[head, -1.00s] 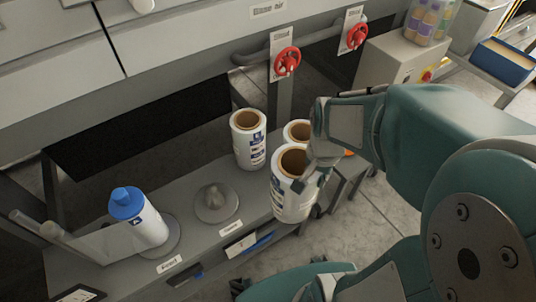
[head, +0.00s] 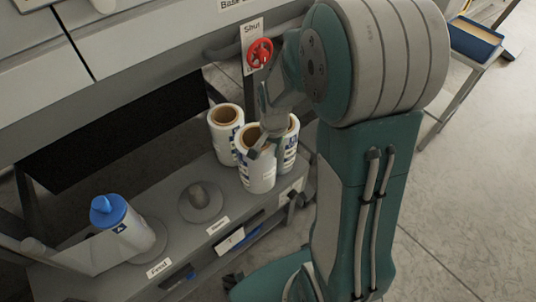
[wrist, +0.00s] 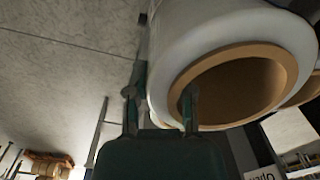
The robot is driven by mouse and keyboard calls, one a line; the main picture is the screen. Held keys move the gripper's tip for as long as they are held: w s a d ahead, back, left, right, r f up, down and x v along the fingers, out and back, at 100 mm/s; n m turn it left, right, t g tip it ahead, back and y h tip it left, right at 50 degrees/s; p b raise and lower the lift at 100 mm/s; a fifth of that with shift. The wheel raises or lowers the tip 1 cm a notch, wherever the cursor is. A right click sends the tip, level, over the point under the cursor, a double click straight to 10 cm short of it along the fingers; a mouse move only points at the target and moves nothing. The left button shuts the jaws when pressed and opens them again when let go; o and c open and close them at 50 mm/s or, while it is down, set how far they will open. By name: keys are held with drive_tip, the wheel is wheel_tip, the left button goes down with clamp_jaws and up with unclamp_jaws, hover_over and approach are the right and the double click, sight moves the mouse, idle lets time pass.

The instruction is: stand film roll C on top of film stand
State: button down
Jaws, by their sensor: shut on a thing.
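The front white film roll (head: 256,174), which I take to be film roll C, stands upright with its brown core facing up; its letter is not readable. My gripper (head: 266,146) is shut on its wall from above. In the wrist view my gripper (wrist: 160,108) has one finger inside the core and one outside the roll (wrist: 220,40). I cannot tell whether the roll touches the shelf. The film stand (head: 203,207), a grey disc with a short rounded peg, is bare and sits to the roll's left.
Two other film rolls stand close behind, one at left (head: 224,138) and one at right (head: 291,145), partly hidden. A blue-capped bottle (head: 120,228) stands at the left of the grey shelf (head: 170,180). A red valve wheel (head: 260,53) is above the rolls.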

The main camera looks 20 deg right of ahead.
wheel_tip(320, 180, down, 6)
drive_tip(key=w, duration=0.2)
drive_tip(key=shift+w+a, duration=0.15)
drive_tip(key=shift+w, duration=0.1)
drive_tip(key=shift+c, duration=2.4)
unclamp_jaws()
wheel_tip(320, 180, up, 11)
drive_tip(key=s+a+r+n+t, duration=0.2)
drive_tip(key=s+r+n, duration=0.3)
drive_tip(key=s+r, duration=0.3)
drive_tip(key=s+a+r+n+t, duration=0.2)
drive_tip(key=s+r+n+t, duration=0.1)
drive_tip(key=s+r, duration=0.4)
drive_tip(key=s+n, duration=0.1)
drive_tip(key=s, duration=0.1)
drive_tip(key=shift+s+r+n, duration=0.35)
drive_tip(key=shift+r+n, duration=0.05)
